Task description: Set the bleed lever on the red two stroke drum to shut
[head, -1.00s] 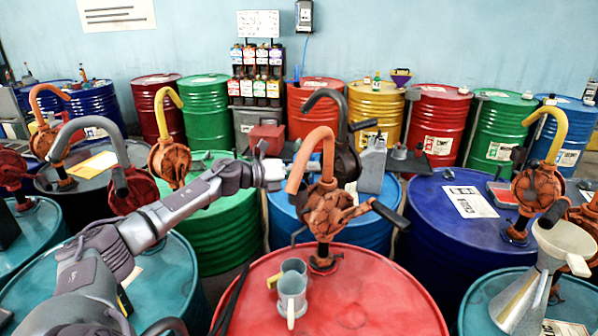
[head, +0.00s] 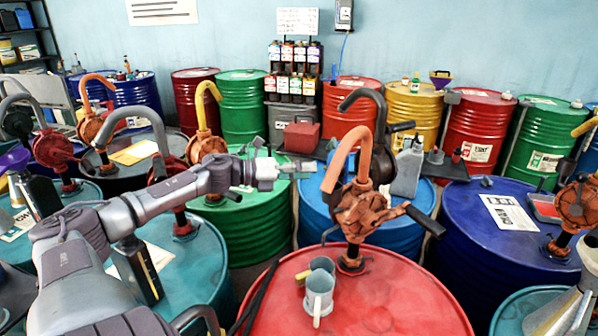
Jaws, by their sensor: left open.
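A red drum (head: 400,292) stands in front at the centre. Its hand pump (head: 362,212) is orange, with a curved orange spout and a dark-gripped handle (head: 425,221) pointing right. No label on this drum is readable, and I cannot make out a separate bleed lever or its setting. My left gripper (head: 302,168) is open and empty, pointing right, to the left of the pump's spout in the picture. It shows in front of the blue drum (head: 312,215) behind, apart from the pump as far as I can tell. My right gripper is out of view.
A grey jug (head: 319,292) stands on the red drum, left of the pump. A metal funnel jug (head: 572,300) is at the lower right. Drums with pumps crowd both sides. A dark pump (head: 372,140) rises behind the orange one.

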